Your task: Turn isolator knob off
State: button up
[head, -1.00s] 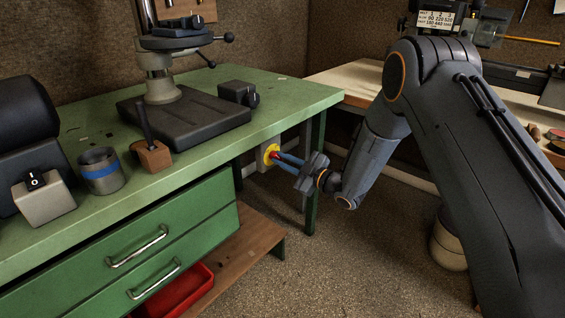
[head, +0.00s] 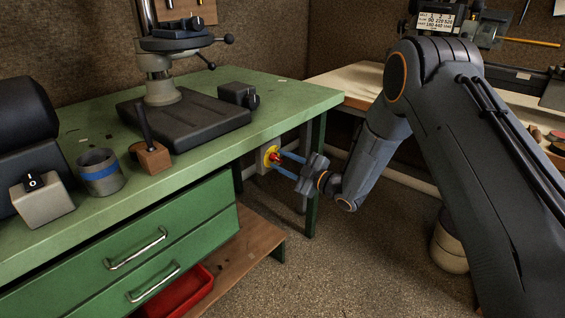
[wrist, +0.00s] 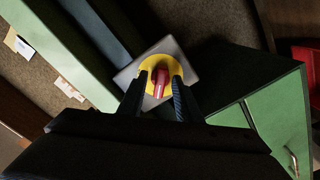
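The isolator has a red knob (head: 275,157) on a round yellow plate (head: 267,154), on a grey box (head: 262,165) below the right end of the green bench. My gripper (head: 281,160) points at it from the right, its two blue fingers spread apart. In the wrist view the red knob (wrist: 158,82) sits between the fingers, with its bar slightly tilted from the picture's vertical. The yellow plate (wrist: 148,65) and the grey box (wrist: 125,77) show behind it. Gaps show between the knob and the fingers. Any position marks cannot be read.
The green bench (head: 203,98) with drawers is left of my gripper, and its leg (head: 315,190) stands just behind it. A drill press base (head: 185,122), a blue-banded cup (head: 101,172) and a switch box (head: 43,201) stand on top. Open floor lies below.

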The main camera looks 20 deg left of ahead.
jog(key=shift+d, duration=0.1)
jog(key=v, duration=0.7)
jog(key=shift+s+d, duration=0.2)
jog(key=shift+d, duration=0.1)
